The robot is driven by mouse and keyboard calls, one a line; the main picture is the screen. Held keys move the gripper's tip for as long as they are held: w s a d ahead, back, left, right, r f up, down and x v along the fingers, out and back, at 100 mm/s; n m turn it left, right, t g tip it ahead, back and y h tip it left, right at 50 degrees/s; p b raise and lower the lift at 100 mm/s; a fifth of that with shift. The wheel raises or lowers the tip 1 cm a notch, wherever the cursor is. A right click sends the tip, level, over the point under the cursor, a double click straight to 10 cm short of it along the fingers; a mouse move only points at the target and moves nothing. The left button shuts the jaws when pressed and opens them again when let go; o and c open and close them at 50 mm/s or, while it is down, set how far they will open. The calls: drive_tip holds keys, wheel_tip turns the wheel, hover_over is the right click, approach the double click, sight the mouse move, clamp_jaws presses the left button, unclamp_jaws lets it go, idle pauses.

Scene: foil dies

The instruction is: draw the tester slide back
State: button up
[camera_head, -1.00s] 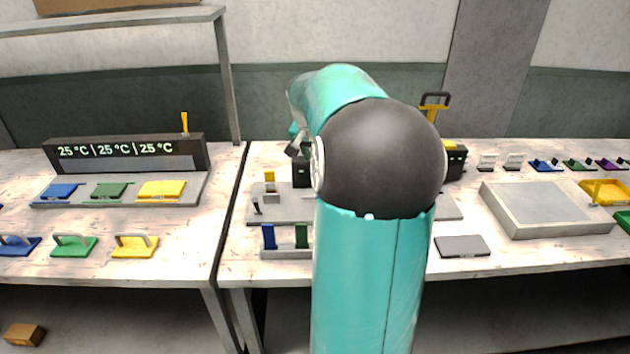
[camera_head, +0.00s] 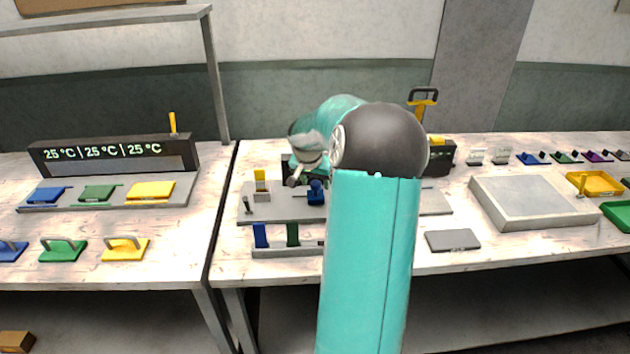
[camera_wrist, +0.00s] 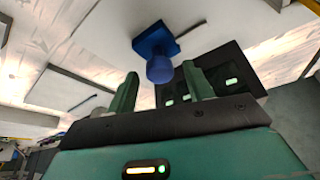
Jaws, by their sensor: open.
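A blue knob on a blue block (camera_head: 316,192) stands on the grey plate of the tester (camera_head: 283,211) in the head view. The knob also shows in the wrist view (camera_wrist: 159,68), above a pale plate. A dark box with small lit green displays (camera_wrist: 228,72) stands behind it to the right. My gripper (camera_wrist: 160,88) is open and empty. Its two green fingers point toward the knob, which lies in line with the gap between them. I cannot tell whether the knob is between the fingertips or just beyond. In the head view my arm hides part of the tester.
A rack with blue and green upright pieces (camera_head: 262,236) sits in front of the tester. A yellow-topped grey block (camera_head: 260,187) is at its left. A dark grey pad (camera_head: 453,241) and a large grey box (camera_head: 533,203) lie to the right. A temperature station (camera_head: 112,156) stands on the left table.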

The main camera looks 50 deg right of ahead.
clamp_jaws()
drive_tip(key=shift+w+a, duration=2.15)
drive_tip(key=shift+w, duration=0.3)
drive_tip(key=shift+w+a, duration=0.1)
unclamp_jaws()
drive_tip(key=v, duration=1.4)
drive_tip(key=shift+d, duration=0.2)
drive_tip(key=shift+a, duration=0.1)
